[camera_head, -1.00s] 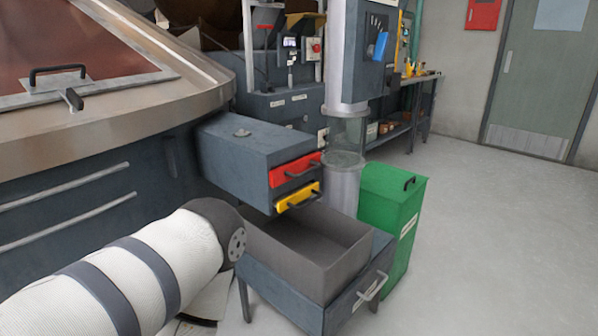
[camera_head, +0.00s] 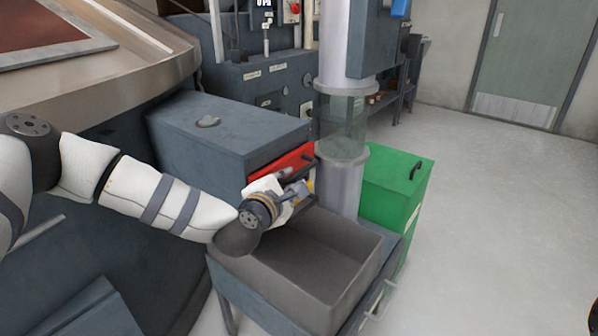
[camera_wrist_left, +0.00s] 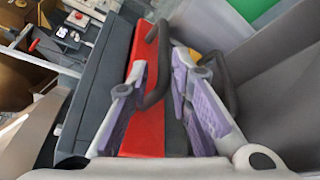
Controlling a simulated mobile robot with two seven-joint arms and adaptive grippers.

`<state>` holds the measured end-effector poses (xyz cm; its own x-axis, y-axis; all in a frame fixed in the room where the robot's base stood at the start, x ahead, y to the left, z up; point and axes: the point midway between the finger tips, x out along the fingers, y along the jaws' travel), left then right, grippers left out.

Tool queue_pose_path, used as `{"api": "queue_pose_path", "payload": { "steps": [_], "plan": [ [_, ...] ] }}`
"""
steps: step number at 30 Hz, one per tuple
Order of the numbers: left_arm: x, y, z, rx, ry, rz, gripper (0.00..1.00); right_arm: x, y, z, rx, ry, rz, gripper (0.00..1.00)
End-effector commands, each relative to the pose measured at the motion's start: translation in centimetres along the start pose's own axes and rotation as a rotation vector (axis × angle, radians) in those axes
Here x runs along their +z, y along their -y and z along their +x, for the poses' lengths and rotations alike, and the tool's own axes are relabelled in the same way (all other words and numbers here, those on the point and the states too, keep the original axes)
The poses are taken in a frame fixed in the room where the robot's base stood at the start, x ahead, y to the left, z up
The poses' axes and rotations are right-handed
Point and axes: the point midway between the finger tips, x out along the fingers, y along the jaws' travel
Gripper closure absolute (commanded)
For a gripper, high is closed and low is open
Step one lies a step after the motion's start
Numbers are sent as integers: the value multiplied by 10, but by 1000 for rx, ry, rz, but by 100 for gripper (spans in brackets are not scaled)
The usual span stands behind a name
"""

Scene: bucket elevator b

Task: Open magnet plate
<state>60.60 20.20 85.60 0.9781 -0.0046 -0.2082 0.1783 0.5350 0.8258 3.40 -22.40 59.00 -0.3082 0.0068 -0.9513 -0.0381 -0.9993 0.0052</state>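The grey magnet box (camera_head: 215,135) has a red plate front (camera_head: 282,165) with a black handle, and a yellow front (camera_head: 310,186) below it, mostly hidden by my gripper. My left gripper (camera_head: 300,189) is at these fronts, just below the red one. In the left wrist view my left gripper (camera_wrist_left: 172,85) has its purple-padded fingers apart. The red front (camera_wrist_left: 143,125) and its black handle (camera_wrist_left: 161,70) show there, with part of the handle seen between the fingers. I cannot tell whether they touch. A second dark handle (camera_wrist_left: 227,85) lies beyond the right finger.
An open grey bin (camera_head: 290,262) on a stand sits below the box. A clear vertical pipe (camera_head: 342,135) and a green bin (camera_head: 395,190) stand to its right. Floor (camera_head: 500,220) at the right is clear.

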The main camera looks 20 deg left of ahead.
Motion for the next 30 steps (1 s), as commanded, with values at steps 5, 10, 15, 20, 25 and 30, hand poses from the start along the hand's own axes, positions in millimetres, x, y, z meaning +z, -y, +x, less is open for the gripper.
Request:
{"api": "queue_pose_path", "payload": {
  "steps": [5, 10, 15, 20, 25, 30],
  "plan": [
    [-4, 7, 46, -7, -5, 3, 80, 6, 0, 13, 1, 31, -1, 60],
    [-3, 7, 72, -9, -3, 3, 80, 8, 0, 18, 2, 45, -2, 60],
    [-2, 4, 79, -7, -2, 2, 80, 8, 0, 19, 2, 46, -2, 60],
    [-1, 3, 79, -6, -1, 3, 80, 8, 0, 19, 2, 45, -2, 60],
    [-1, 3, 79, -6, -1, 3, 100, 8, 0, 19, 2, 45, -2, 60],
    [-1, 3, 78, -5, -1, 3, 100, 8, 0, 19, 2, 45, -2, 60]
  ]
}}
